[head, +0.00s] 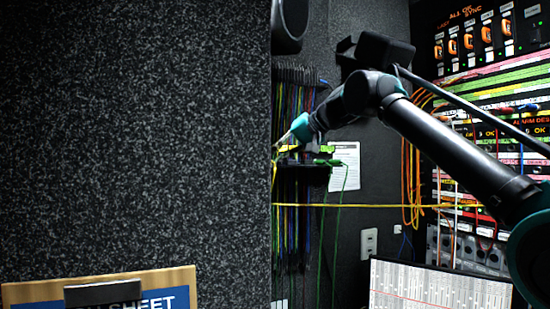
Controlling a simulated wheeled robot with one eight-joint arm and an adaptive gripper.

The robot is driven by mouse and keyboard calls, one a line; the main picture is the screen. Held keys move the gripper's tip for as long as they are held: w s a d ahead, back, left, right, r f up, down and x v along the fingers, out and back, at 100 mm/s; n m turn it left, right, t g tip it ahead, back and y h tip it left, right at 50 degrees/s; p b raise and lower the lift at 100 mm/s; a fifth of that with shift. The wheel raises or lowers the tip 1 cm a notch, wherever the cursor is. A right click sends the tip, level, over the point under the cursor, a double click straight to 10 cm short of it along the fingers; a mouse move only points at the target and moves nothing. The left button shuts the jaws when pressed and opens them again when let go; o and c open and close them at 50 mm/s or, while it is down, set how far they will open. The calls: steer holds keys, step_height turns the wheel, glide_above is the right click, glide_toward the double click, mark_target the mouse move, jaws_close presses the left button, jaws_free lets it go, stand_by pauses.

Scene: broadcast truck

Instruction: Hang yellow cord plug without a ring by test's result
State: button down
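My gripper (286,143) is at the end of my arm, in front of the hanging cords on the back wall, right at the edge of the dark speckled panel. A small yellow piece (278,152) shows at its fingertips, partly cut off by the panel; I cannot tell if the fingers are closed on it. A yellow cord (375,206) runs nearly level from below my gripper to the rack at the right. A green plug (328,162) lies at a small black box (312,175) just right of my gripper, with green cord hanging down. No ring can be made out.
A dark speckled panel (135,130) fills the left half and hides part of the cord rack (295,85). A patch rack (495,120) with labels stands at the right, orange cords (412,180) beside it. A screen (440,287) and a sheet board (25,294) are below.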

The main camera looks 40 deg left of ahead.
steer(key=shift+f, duration=0.15)
stand_by(0.6)
steer(key=c, duration=1.4)
jaws_free()
steer(key=shift+o, duration=0.5)
steer(key=o, duration=1)
steer(key=shift+s+d, duration=0.35)
steer(key=shift+d, duration=0.2)
steer(key=shift+s+d, duration=0.2)
steer(key=shift+d, duration=0.05)
steer(key=shift+s+d, duration=0.25)
steer(key=shift+d, duration=0.2)
